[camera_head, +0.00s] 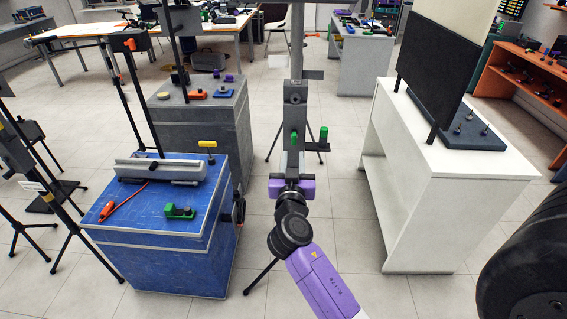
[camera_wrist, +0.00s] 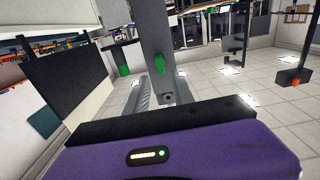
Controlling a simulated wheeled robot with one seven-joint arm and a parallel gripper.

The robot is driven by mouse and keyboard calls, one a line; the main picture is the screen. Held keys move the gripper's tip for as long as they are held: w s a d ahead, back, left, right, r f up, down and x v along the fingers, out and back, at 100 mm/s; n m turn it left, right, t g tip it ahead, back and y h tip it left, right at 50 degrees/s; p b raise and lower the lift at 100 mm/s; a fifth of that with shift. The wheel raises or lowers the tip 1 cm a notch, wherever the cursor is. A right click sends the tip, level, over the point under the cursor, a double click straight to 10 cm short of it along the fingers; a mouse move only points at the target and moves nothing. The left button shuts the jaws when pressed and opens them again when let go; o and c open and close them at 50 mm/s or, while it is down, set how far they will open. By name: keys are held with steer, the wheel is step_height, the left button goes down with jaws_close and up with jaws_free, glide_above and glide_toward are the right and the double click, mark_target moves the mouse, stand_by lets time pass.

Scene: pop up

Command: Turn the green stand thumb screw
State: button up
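A grey upright stand post (camera_head: 297,60) on black tripod legs rises in the middle of the head view. It carries a green thumb screw (camera_head: 294,138) on its front and a second green knob (camera_head: 323,135) on a small dark bracket to the right. In the wrist view the green thumb screw (camera_wrist: 159,63) sits against the post, and the second knob (camera_wrist: 124,70) is to its left. My gripper (camera_head: 292,165), with a purple body, is just below and in front of the thumb screw in the head view, apparently not on it. Its fingers are hard to separate from the post.
A blue case (camera_head: 150,255) with tools and a green block (camera_head: 180,211) stands at the left, a grey case (camera_head: 215,115) behind it. A white shelf unit (camera_head: 450,180) with a black panel (camera_head: 437,70) stands at the right. Tiled floor between is mostly free.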

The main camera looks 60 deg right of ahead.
mark_target(294, 141)
steer(key=p+x, duration=0.1)
steer(key=x, duration=0.4)
steer(key=shift+w+d, duration=0.15)
steer(key=shift+d, duration=0.25)
steer(key=shift+x, duration=1)
jaws_close()
steer(key=n, duration=0.8)
steer(key=shift+n, duration=0.3)
steer(key=n, duration=0.9)
steer(key=shift+o, duration=1.2)
jaws_free()
